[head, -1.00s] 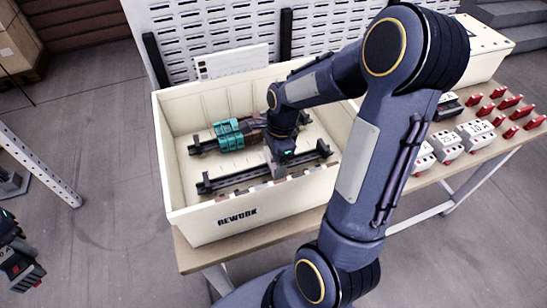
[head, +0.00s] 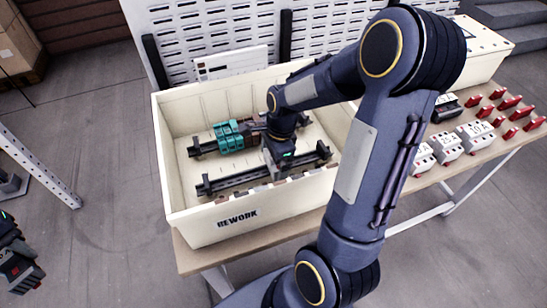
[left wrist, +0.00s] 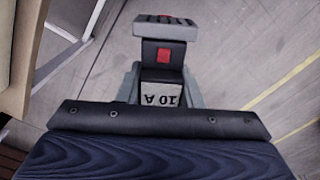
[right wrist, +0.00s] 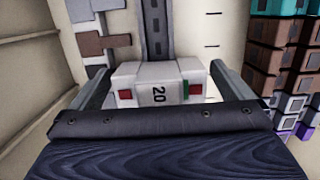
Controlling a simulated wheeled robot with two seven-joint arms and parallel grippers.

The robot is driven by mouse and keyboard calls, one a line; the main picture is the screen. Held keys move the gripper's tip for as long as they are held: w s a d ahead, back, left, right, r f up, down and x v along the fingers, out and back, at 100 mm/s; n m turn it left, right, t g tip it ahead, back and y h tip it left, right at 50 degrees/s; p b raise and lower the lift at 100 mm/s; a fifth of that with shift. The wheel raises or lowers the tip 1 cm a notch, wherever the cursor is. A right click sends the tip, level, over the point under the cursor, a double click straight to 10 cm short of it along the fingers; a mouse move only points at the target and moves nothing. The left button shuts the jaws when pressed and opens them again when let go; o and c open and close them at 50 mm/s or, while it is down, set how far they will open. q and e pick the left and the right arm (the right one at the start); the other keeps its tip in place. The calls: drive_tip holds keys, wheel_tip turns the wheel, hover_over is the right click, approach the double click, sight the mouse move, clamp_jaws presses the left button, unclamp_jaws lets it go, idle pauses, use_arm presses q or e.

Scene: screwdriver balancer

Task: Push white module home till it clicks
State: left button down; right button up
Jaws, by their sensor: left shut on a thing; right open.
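My right gripper (right wrist: 162,80) is open, with a finger on either side of the module and gaps showing. In the head view my right gripper (head: 280,158) is low inside the REWORK box, over the front rail (head: 232,181); the module is mostly hidden there. I cannot tell how fully it is seated. My left gripper (left wrist: 158,85) is shut on a dark module (left wrist: 163,57) with a 10 A label, away from the box.
The cream REWORK box (head: 195,230) has walls around the rails. Teal blocks (head: 229,136) and brown blocks stand on the back rail. White modules (head: 446,143) and several red pieces (head: 508,103) lie on the bench to the right.

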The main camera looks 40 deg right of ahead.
use_arm(q)
drive_tip(key=shift+r+p, duration=0.45)
drive_tip(key=shift+p, duration=0.05)
use_arm(e)
drive_tip(key=r, duration=0.4)
drive_tip(key=d+r, duration=0.1)
drive_tip(key=r, duration=0.7)
drive_tip(key=shift+s+d, duration=0.25)
drive_tip(key=shift+d, duration=0.1)
use_arm(q)
wheel_tip(320, 180, up, 11)
drive_tip(key=p, duration=1.1)
drive_tip(key=shift+r, duration=0.15)
use_arm(e)
wheel_tip(320, 180, up, 12)
drive_tip(key=shift+a, duration=0.1)
